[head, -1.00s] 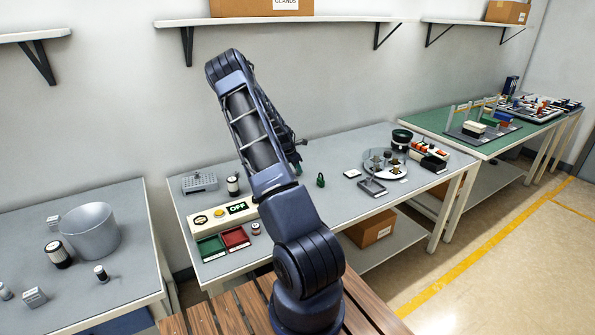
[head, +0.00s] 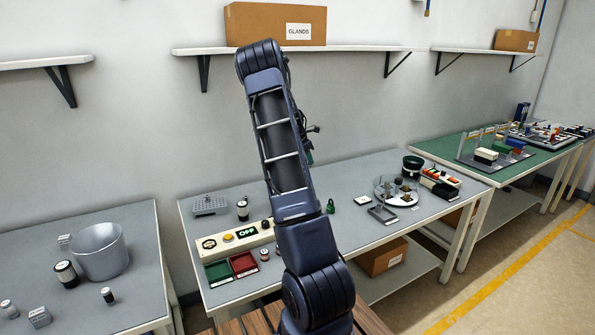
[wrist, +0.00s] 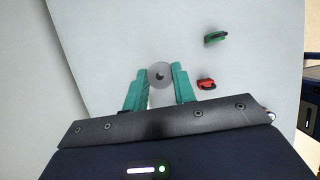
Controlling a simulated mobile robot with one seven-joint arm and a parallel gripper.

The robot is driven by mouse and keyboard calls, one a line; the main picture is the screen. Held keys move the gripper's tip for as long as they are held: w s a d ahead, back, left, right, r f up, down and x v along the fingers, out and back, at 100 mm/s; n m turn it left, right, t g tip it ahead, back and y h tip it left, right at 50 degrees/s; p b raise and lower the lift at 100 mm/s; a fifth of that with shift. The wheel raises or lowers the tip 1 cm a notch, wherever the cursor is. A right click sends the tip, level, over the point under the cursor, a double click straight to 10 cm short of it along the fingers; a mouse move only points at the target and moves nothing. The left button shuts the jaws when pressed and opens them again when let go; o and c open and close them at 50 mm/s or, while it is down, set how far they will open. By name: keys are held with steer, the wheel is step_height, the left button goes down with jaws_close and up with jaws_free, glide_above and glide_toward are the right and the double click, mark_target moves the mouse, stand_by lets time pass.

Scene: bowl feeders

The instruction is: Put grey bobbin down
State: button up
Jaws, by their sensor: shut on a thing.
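In the head view my own arm hides the bobbin and most of the gripper.
A green padlock (wrist: 215,38) and a red one (wrist: 206,84) lie right of the bobbin. The middle bench holds a control box (head: 232,238), green tray (head: 219,272), red tray (head: 243,264) and round plate (head: 385,183). A metal bowl (head: 101,252) stands on the left bench.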

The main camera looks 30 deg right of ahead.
steer(key=shift+a+r, duration=0.15)
steer(key=shift+r, duration=0.1)
steer(key=w+a+f+n+t, duration=0.2)
steer(key=w+a+n, duration=0.3)
steer(key=a, duration=0.7)
step_height(320, 180, up, 6)
steer(key=n+t+y, duration=0.2)
steer(key=n+y, duration=0.1)
steer(key=n, duration=0.7)
glide_above(212, 204)
steer(key=s, duration=0.2)
steer(key=f, duration=1.9)
steer(key=shift+w+a+f, duration=0.1)
steer(key=shift+a+f, duration=0.15)
steer(key=shift+a, duration=0.1)
steer(key=o, duration=0.9)
steer(key=shift+f, duration=0.1)
